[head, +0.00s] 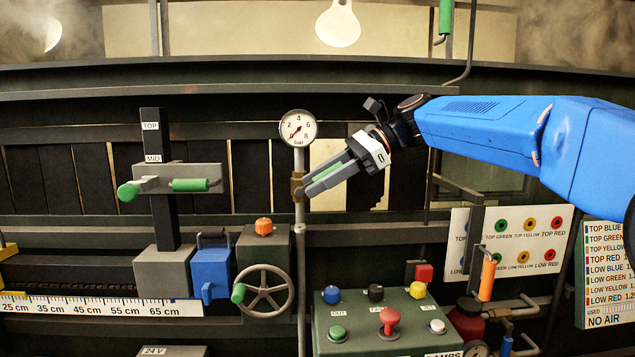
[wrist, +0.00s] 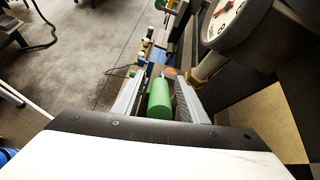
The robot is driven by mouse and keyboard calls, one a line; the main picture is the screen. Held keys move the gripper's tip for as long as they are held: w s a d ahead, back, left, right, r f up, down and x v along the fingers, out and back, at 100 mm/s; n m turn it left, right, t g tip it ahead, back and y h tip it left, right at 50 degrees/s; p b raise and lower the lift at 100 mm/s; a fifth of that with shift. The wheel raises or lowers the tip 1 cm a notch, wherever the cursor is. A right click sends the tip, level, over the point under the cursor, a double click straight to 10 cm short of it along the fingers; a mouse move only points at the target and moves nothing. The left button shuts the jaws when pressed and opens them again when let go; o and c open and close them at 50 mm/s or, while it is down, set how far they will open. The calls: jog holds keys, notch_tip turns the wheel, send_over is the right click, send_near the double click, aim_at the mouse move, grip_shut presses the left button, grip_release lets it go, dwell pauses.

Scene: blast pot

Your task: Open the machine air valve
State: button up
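The pressure gauge (head: 297,128) sits on top of a grey upright pipe (head: 300,250). A brass valve body (head: 297,186) is on this pipe just below the gauge. A green handle (head: 328,172) slants up and right beside the valve; which line it serves is not labelled. My gripper (head: 308,187) reaches in from the right, with its fingers on both sides of the handle. In the wrist view the green handle (wrist: 159,98) lies lengthwise between the spread fingers, with a gap showing on its left. The gauge (wrist: 228,18) shows at upper right.
A handwheel (head: 264,291) and green-handled levers (head: 190,185) are at left. A green button box (head: 385,325) stands below my gripper. An orange-handled lever (head: 487,278) and label boards (head: 525,240) are at right.

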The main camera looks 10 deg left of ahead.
jog(key=shift+w+d+r, duration=0.1)
jog(key=shift+d+r, duration=0.1)
jog(key=shift+d, duration=0.1)
jog(key=w+d+r, duration=0.1)
jog(key=w+d, duration=0.2)
jog(key=d, duration=1)
jog(key=shift+w+d, duration=0.15)
jog(key=shift+w, duration=0.25)
jog(key=shift+d+f, duration=0.1)
jog(key=shift+d, duration=0.1)
jog(key=c, duration=0.7)
jog(key=d+m+y, duration=0.1)
jog(key=d+m, duration=0.1)
jog(key=m, duration=0.1)
jog(key=d+f+m+y, duration=0.1)
jog(key=d, duration=0.1)
jog(key=shift+s+d+f+m+y, duration=0.1)
jog(key=shift+s+m+y, duration=0.15)
jog(key=shift+m+y, duration=0.05)
grip_shut()
jog(key=s+a, duration=0.2)
jog(key=a, duration=0.9)
jog(key=shift+a, duration=0.15)
